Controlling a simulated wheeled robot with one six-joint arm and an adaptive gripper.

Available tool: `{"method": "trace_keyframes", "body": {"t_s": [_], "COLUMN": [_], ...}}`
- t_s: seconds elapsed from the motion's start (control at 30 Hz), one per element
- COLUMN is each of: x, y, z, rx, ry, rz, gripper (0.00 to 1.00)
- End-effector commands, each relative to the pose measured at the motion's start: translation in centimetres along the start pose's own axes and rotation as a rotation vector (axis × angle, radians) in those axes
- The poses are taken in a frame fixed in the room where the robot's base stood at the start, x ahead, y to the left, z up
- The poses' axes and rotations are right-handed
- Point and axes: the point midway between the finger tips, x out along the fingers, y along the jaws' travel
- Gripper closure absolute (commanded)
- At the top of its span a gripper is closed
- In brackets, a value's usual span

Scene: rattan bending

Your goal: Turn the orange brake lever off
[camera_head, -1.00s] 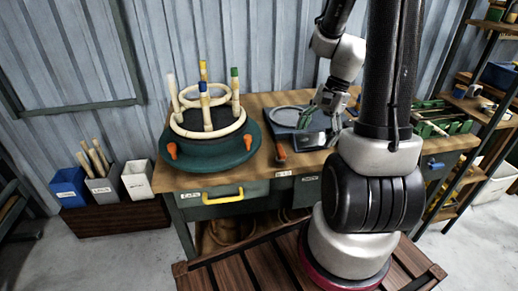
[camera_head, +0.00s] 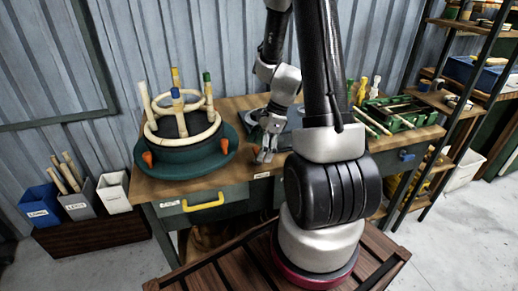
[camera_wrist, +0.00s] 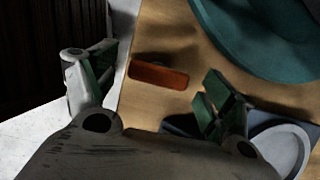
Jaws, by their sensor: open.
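The orange lever (camera_wrist: 158,76) shows in the wrist view as a short orange bar beside a dark part, near the edge of the wooden table. My gripper (camera_wrist: 155,92) is open, with one finger to the left of the lever and the other to its lower right. The lever lies between the fingers in the picture; I cannot tell whether either touches it.
A teal turntable (camera_head: 205,164) with a rattan ring, upright posts and two orange pegs stands left of my gripper. A scale with a round plate (camera_wrist: 278,147) is close to the right finger. A green rack (camera_head: 405,117) is farther right.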

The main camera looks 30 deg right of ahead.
Motion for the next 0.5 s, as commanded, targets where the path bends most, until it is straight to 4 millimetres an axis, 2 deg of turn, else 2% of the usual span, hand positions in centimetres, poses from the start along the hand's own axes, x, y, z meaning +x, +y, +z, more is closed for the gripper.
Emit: {"method": "trace_keyframes", "body": {"t_s": [0.27, 0.5], "x": [0.26, 0.24], "y": [0.0, 0.0], "z": [0.01, 0.01], "rx": [-0.001, -0.001], "ry": [0.0, 0.0], "rz": [0.0, 0.0], "gripper": [0.16, 0.58]}}
